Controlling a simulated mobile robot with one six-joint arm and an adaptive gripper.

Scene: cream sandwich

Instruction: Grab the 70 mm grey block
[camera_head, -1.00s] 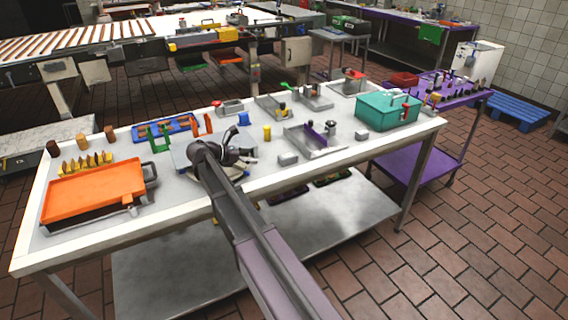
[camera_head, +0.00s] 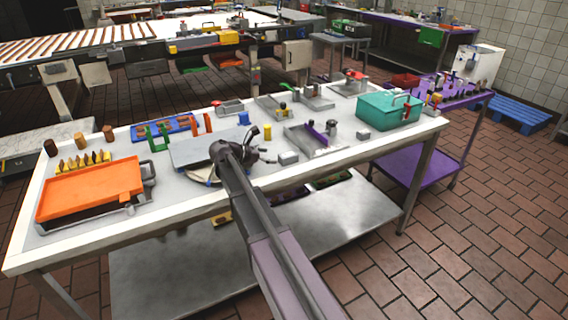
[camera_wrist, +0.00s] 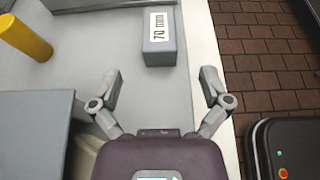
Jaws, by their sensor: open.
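The grey block marked "70 mm" (camera_wrist: 160,35) lies on the table ahead of my gripper (camera_wrist: 162,90) in the wrist view. My gripper's two fingers are spread apart with nothing between them, and the block is a short way beyond the fingertips. In the head view the grey block (camera_head: 288,158) sits near the table's front edge, just right of my gripper (camera_head: 262,156). A second, smaller grey block (camera_head: 362,135) lies farther right on the table.
A yellow cylinder (camera_wrist: 24,38) stands left of the block, and a grey plate (camera_wrist: 35,125) lies nearer on the left. The table's pale edge (camera_wrist: 205,60) runs close along the block's right side. An orange tray (camera_head: 90,190) and a teal box (camera_head: 388,110) stand at the table's ends.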

